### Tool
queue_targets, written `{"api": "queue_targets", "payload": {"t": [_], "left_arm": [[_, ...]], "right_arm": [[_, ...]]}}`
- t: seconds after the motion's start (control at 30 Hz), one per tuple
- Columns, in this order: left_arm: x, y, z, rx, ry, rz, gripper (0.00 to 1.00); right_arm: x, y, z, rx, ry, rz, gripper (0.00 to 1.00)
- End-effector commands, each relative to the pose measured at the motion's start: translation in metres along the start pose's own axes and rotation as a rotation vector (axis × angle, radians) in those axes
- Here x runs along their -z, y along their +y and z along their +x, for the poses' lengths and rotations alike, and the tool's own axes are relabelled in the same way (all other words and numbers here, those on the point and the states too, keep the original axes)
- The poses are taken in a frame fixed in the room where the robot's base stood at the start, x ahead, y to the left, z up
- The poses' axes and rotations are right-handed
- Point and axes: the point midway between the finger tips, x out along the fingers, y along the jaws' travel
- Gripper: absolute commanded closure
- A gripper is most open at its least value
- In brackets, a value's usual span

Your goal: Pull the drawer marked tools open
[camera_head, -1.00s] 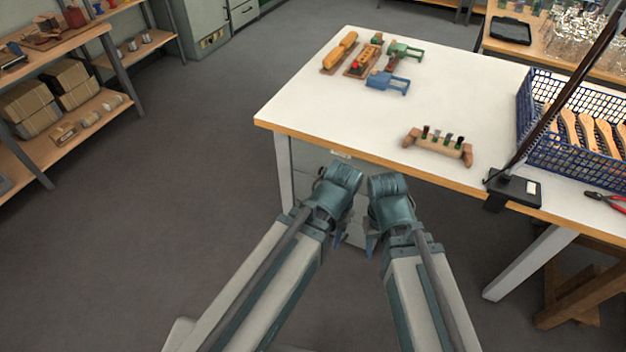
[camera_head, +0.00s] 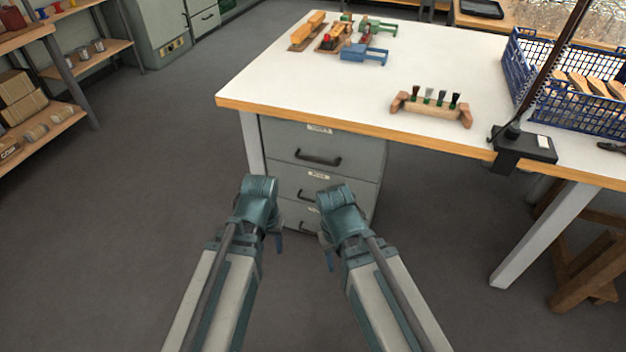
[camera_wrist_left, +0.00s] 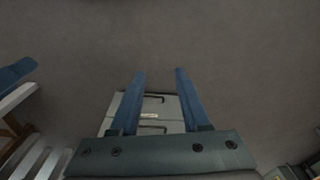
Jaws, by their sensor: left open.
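A grey drawer cabinet (camera_head: 360,165) stands under the white worktable. Its several drawer fronts have white labels and dark bar handles. The top drawer (camera_head: 285,140) has its label (camera_head: 320,129) and handle (camera_head: 318,160) in clear view; all visible drawers look shut. The lettering is too small to tell surely which says tools. My left gripper (camera_head: 277,242) is in front of the cabinet's lower left side, its fingers partly hidden. In the left wrist view it (camera_wrist_left: 160,72) is open and empty, with a handle (camera_wrist_left: 155,99) seen between its fingers. My right gripper (camera_head: 327,256) is beside it, its fingers mostly hidden.
The worktable (camera_head: 420,60) overhangs the cabinet. On it are a wooden brush holder (camera_head: 430,108), blue and green clamps, a blue basket (camera_head: 580,110) and a black stand (camera_head: 524,146). A table leg (camera_head: 540,235) stands right. The floor to the left is clear.

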Motion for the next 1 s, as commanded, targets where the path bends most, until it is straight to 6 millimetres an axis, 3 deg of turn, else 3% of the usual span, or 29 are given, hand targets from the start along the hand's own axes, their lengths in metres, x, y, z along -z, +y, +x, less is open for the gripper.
{"api": "queue_targets", "payload": {"t": [0.03, 0.2, 0.37, 0.47, 0.57, 0.7, 0.83, 1.0], "left_arm": [[0.003, -0.003, 0.035, -0.008, 0.013, -0.019, 0.54], [0.019, -0.008, 0.089, -0.05, 0.081, -0.095, 0.54], [0.049, -0.003, 0.129, -0.128, 0.202, -0.207, 0.54], [0.082, 0.008, 0.145, -0.227, 0.332, -0.328, 0.54], [0.124, 0.027, 0.132, -0.381, 0.486, -0.492, 0.54], [0.173, 0.048, 0.092, -0.623, 0.664, -0.727, 0.54], [0.204, 0.056, 0.052, -0.849, 0.781, -0.933, 0.54], [0.224, 0.055, 0.017, -1.056, 0.858, -1.115, 0.54]], "right_arm": [[0.002, -0.003, 0.034, 0.0, 0.0, -0.001, 0.5], [0.005, -0.009, 0.088, -0.001, 0.001, -0.002, 0.5], [0.008, -0.013, 0.134, -0.001, 0.002, -0.003, 0.5], [0.009, -0.015, 0.16, -0.002, 0.002, -0.004, 0.5], [0.01, -0.016, 0.169, -0.002, 0.002, -0.005, 0.5], [0.01, -0.016, 0.172, -0.002, 0.002, -0.005, 0.5], [0.01, -0.016, 0.171, -0.002, 0.002, -0.005, 0.5], [0.01, -0.016, 0.171, -0.002, 0.002, -0.005, 0.5]]}}
